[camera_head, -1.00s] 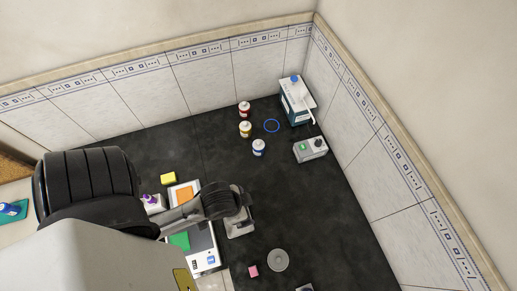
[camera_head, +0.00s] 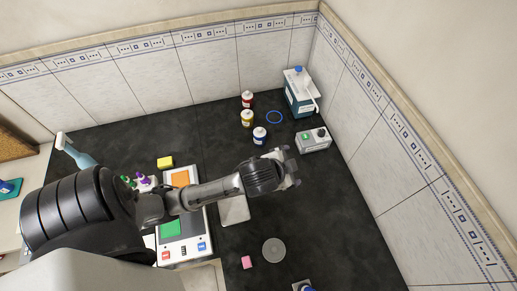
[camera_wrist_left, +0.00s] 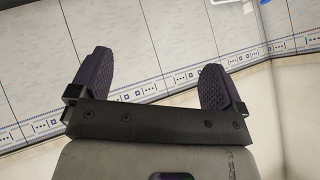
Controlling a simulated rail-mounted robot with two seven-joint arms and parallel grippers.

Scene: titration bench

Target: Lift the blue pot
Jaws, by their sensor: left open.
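The blue pot (camera_head: 260,136) is a small white pot with a blue band, upright on the dark bench in the head view. It is nearest of a row, with the yellow pot (camera_head: 247,118) and the red pot (camera_head: 248,99) behind it. My left gripper (camera_head: 294,166) is open and empty, to the right of the blue pot and nearer the front, apart from it. In the left wrist view its two dark fingers (camera_wrist_left: 155,68) stand wide apart against the tiled wall, with no pot visible between them. My right gripper is not in view.
A teal-and-white dispenser (camera_head: 299,97) and a grey control box (camera_head: 313,141) stand by the right wall. A grey disc (camera_head: 273,250) and pink block (camera_head: 247,262) lie in front. A yellow block (camera_head: 165,162) is left.

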